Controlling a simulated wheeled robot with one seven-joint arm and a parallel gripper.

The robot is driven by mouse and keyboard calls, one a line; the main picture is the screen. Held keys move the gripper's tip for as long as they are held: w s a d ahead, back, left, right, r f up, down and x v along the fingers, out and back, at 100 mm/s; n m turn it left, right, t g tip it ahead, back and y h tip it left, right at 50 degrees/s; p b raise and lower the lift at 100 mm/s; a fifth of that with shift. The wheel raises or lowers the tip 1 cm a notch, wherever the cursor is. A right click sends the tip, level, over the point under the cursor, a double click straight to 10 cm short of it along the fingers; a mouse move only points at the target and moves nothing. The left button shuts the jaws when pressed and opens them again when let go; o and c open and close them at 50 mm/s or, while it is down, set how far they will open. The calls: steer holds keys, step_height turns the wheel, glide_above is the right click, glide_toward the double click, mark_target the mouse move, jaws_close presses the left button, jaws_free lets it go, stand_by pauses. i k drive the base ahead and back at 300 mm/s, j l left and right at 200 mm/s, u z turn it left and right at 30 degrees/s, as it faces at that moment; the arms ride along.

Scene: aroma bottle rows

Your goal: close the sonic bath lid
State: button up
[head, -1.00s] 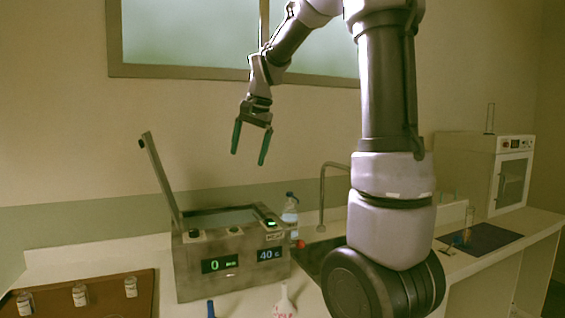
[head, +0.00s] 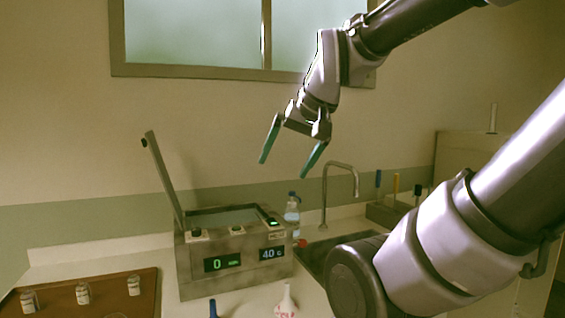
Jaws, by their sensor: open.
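The sonic bath (head: 238,285) is a grey metal box on the counter with green and blue number displays on its front. Its lid (head: 163,178) stands open, tilted up and back at the left side. The top opening of the bath shows. My gripper (head: 288,162) is open and empty, with two teal fingers pointing down. It hangs in the air above and to the right of the bath, apart from the lid and touching nothing.
A brown tray with small bottles (head: 83,293) lies at the lower left. A clear bottle with a blue cap (head: 292,215) stands just behind the bath's right side. A sink tap (head: 325,195) rises to the right. A white flask (head: 286,303) stands in front.

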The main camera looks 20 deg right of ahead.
mark_target(150, 140)
steer(key=j+z, duration=0.1)
steer(key=j, duration=0.3)
steer(key=k+j, duration=0.1)
steer(key=j, duration=0.35)
steer(key=j+z, duration=0.15)
steer(key=j, duration=0.25)
steer(key=k+j+z, duration=0.1)
steer(key=j, duration=0.3)
steer(key=k+j+z, duration=0.1)
steer(key=j, duration=0.3)
steer(key=k+j, duration=0.15)
steer(key=j, duration=0.25)
steer(key=k+j+z, duration=0.15)
steer(key=j, duration=0.25)
